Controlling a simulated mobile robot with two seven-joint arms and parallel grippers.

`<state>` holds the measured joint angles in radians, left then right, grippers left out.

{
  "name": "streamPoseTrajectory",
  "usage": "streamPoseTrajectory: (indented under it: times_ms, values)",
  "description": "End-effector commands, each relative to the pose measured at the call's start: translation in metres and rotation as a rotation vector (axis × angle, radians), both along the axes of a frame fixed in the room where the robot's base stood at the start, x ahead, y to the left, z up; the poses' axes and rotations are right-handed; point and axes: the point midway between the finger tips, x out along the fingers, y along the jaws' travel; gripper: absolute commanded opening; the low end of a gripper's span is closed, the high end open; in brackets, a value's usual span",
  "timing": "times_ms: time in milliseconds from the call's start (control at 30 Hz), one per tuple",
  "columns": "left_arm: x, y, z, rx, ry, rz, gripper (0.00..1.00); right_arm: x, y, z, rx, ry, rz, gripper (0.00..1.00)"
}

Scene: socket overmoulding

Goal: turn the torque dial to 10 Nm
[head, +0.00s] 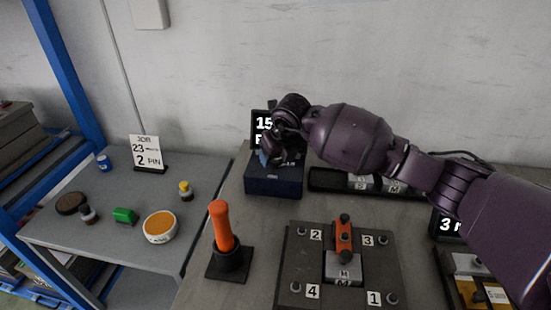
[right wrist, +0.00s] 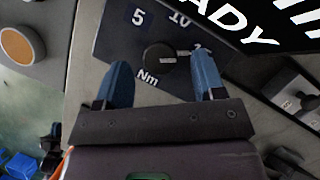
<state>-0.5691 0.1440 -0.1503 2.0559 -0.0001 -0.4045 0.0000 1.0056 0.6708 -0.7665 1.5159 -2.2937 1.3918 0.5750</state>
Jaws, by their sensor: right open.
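The torque dial is a round black knob (right wrist: 158,58) on a dark blue box (head: 272,186). In the right wrist view the box face shows "5", "10", "Nm" and a third mark partly hidden by a finger. The knob's pale line points right, toward that third mark. My right gripper (head: 276,158) is over the box, with blue fingers. In the right wrist view the gripper (right wrist: 164,78) is open, its fingertips on either side of the knob with gaps. Whether the fingertips are level with it I cannot tell. My left gripper is not in view.
A display (head: 262,126) behind the box reads "15", partly covered by my arm; "READY" shows in the wrist view. A black tray (head: 322,180) sits right of the box. An orange-handled tool (head: 222,226) stands in front left, and a numbered plate fixture (head: 300,260) in front.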

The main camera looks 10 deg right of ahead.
Motion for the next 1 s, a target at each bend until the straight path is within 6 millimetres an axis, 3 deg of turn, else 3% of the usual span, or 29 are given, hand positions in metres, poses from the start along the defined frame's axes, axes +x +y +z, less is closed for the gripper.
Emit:
streamPoseTrajectory:
  times_ms: [167,500,800,1000]
  values:
    - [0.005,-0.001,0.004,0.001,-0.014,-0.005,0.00,0.005,0.001,-0.012,0.001,0.000,0.000,0.63]
    - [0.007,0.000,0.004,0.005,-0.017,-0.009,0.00,0.006,0.001,-0.012,0.000,-0.001,0.001,0.62]
    - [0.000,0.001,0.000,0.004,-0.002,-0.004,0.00,0.005,0.001,-0.012,0.001,-0.001,0.001,0.16]
    - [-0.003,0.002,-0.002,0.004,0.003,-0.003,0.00,0.005,0.001,-0.013,0.000,-0.001,0.011,0.14]
